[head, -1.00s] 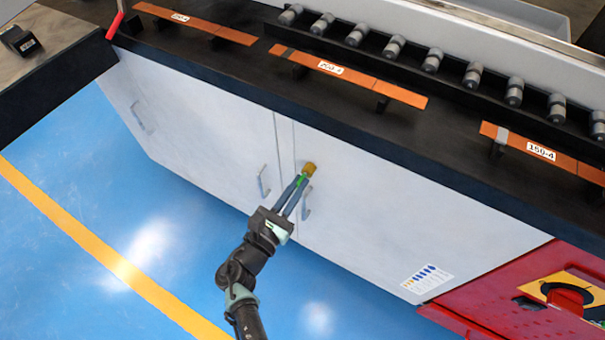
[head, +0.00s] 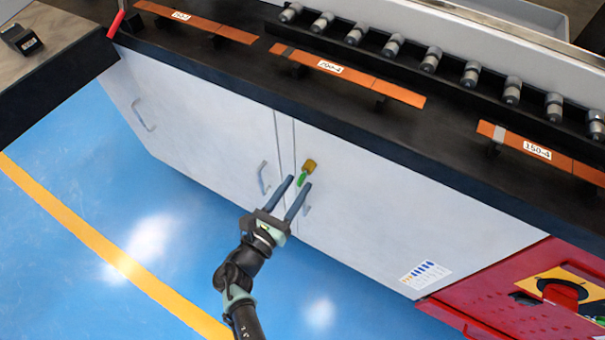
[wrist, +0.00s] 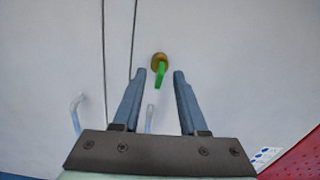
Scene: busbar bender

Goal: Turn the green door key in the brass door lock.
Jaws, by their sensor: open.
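The brass door lock (head: 310,164) sits on the white cabinet door, just right of the seam between two doors. The green door key (head: 302,180) is in the lock and sticks out from it. In the wrist view the lock (wrist: 159,58) and the green key (wrist: 160,74) show ahead of the fingers, near the middle. My gripper (head: 298,181) is open, and its blue-grey fingers are spread apart and hold nothing. In the wrist view the fingertips (wrist: 160,72) stand to either side of the key, with a gap on each side.
Door handles (head: 262,178) (head: 307,207) stand out left of and below the lock. A black bench top (head: 400,125) with orange bars overhangs the doors. A red machine panel (head: 500,300) is at lower right. The blue floor (head: 90,200) is clear.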

